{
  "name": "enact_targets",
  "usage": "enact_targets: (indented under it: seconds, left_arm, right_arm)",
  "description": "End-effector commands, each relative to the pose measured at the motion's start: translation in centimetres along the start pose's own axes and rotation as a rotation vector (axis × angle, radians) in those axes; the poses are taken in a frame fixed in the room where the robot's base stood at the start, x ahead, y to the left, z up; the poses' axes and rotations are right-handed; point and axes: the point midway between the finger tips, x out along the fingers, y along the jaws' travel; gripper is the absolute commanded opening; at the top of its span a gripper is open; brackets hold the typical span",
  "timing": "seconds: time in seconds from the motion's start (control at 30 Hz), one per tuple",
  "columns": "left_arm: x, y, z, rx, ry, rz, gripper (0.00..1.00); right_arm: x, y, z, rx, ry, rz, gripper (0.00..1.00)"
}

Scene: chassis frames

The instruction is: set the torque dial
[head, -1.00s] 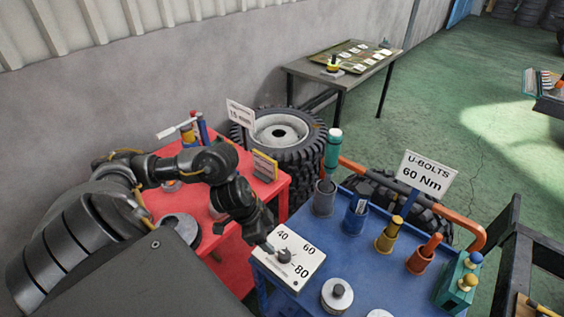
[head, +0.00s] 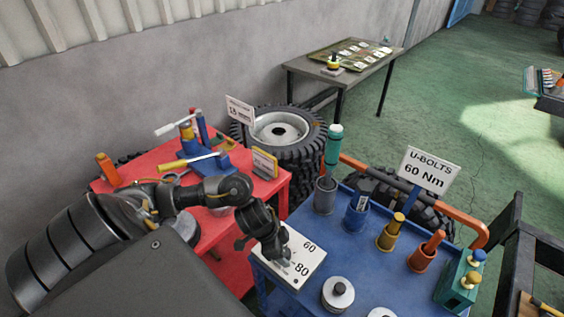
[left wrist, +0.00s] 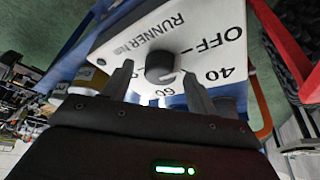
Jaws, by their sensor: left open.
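The torque dial is a white plate (head: 308,247) on the near left corner of the blue cart, with 60 and 80 readable in the head view. In the left wrist view the dial plate (left wrist: 205,22) shows OFF, RUNNER, 40 and 60 around a dark round knob (left wrist: 160,62). My left gripper (head: 278,256) is over the dial and hides the knob in the head view. In the left wrist view my left gripper (left wrist: 158,70) is open, one finger on each side of the knob, with gaps visible. Where the knob points is unclear. My right gripper is not in view.
A sign (head: 428,170) reads U-BOLTS 60 Nm. The blue cart (head: 375,265) carries several upright cups with tools and round metal pieces. A red cart (head: 125,185) with a blue-and-yellow tool stands left. A tire (head: 290,151) stands behind.

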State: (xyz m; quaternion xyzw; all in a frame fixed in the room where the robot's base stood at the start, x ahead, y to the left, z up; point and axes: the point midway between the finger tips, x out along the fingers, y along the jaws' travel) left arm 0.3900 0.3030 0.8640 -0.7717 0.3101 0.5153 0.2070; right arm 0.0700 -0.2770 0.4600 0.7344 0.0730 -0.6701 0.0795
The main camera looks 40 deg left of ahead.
Motion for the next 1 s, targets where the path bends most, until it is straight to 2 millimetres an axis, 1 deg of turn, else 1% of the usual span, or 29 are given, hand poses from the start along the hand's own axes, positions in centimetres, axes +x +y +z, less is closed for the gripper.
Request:
enact_targets:
  seconds: [0.2,0.23,0.5,0.57,0.77,1.0]
  left_arm:
    - [0.02,-0.01,0.01,0.000,0.000,0.000,0.58]
    - [0.02,0.00,0.01,0.000,0.000,0.000,0.56]
    - [0.00,-0.01,0.02,0.000,-0.001,0.000,0.20]
    - [-0.11,-0.30,0.34,-0.001,-0.003,-0.001,0.14]
    - [-0.06,-0.13,0.07,0.013,-0.002,0.004,0.14]
    - [-0.13,-0.20,0.03,0.109,-0.002,0.044,0.14]
  right_arm:
    - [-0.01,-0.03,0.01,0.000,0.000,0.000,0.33]
    - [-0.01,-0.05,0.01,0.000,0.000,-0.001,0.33]
    - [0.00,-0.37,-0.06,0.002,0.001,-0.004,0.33]
    - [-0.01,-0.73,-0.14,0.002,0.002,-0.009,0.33]
    - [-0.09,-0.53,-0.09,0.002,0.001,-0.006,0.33]
    - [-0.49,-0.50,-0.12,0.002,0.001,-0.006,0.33]
